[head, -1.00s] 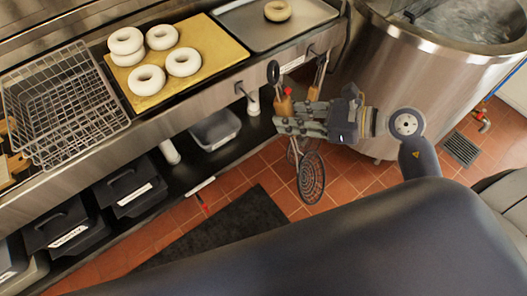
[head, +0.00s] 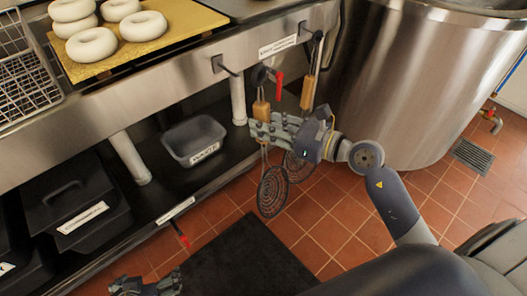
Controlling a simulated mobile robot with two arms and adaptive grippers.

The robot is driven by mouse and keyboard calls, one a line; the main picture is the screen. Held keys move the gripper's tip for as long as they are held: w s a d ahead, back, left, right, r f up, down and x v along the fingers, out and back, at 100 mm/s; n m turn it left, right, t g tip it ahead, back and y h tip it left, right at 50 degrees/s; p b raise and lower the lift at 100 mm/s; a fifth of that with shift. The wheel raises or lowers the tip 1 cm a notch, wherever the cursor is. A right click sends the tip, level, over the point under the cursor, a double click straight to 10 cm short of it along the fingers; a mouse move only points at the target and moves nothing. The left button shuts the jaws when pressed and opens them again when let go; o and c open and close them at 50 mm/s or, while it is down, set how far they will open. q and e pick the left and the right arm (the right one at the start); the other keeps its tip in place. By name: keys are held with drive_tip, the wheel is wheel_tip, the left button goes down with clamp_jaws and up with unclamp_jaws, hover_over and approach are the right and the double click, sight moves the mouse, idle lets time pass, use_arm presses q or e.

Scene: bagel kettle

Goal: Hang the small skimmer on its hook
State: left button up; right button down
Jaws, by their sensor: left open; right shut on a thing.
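My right gripper (head: 262,131) is shut on the small skimmer, around the lower part of its wooden handle (head: 261,109). The skimmer hangs upright, with its dark ring end on top and its round coiled head (head: 272,192) below the fingers. An empty dark hook (head: 224,67) sticks out of the steel counter front, up and left of the ring, apart from it. A second skimmer (head: 308,92) hangs from another hook (head: 305,29) to the right. Its head is partly hidden behind my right gripper and the held skimmer. My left gripper (head: 145,287) is open and empty at the bottom left edge, partly cut off.
A steel kettle (head: 400,90) stands at the right. A yellow board (head: 185,22) with bagels lies on the counter. A grey bin (head: 194,140) and black lidded bins (head: 75,200) sit on the lower shelf (head: 165,190). A red-handled valve (head: 279,85) is behind the skimmers.

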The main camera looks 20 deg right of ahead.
drive_tip(key=shift+t, duration=0.4)
drive_tip(key=f+b, duration=0.1)
drive_tip(key=f, duration=0.1)
drive_tip(key=w+f+b, duration=0.1)
drive_tip(key=f+b, duration=0.1)
drive_tip(key=shift+w, duration=0.2)
drive_tip(key=shift+w+b, duration=0.15)
drive_tip(key=shift+b, duration=0.3)
drive_tip(key=shift+w, duration=0.25)
use_arm(q)
drive_tip(key=w+d+r+t+h+b, duration=0.1)
drive_tip(key=w+r+t, duration=0.4)
drive_tip(key=r, duration=0.5)
drive_tip(key=shift+w+d+t+h+b, duration=0.35)
drive_tip(key=shift+w+d, duration=0.2)
drive_tip(key=shift+d, duration=0.25)
use_arm(e)
drive_tip(key=w+a+f, duration=0.1)
drive_tip(key=w+a, duration=0.2)
drive_tip(key=w, duration=0.5)
drive_tip(key=shift+w+f, duration=0.25)
drive_tip(key=shift+f, duration=0.05)
use_arm(q)
drive_tip(key=shift+s+f, duration=0.15)
drive_tip(key=shift+f, duration=0.05)
use_arm(e)
drive_tip(key=shift+a, duration=0.1)
drive_tip(key=c, duration=1.2)
unclamp_jaws()
drive_tip(key=shift+c, duration=0.2)
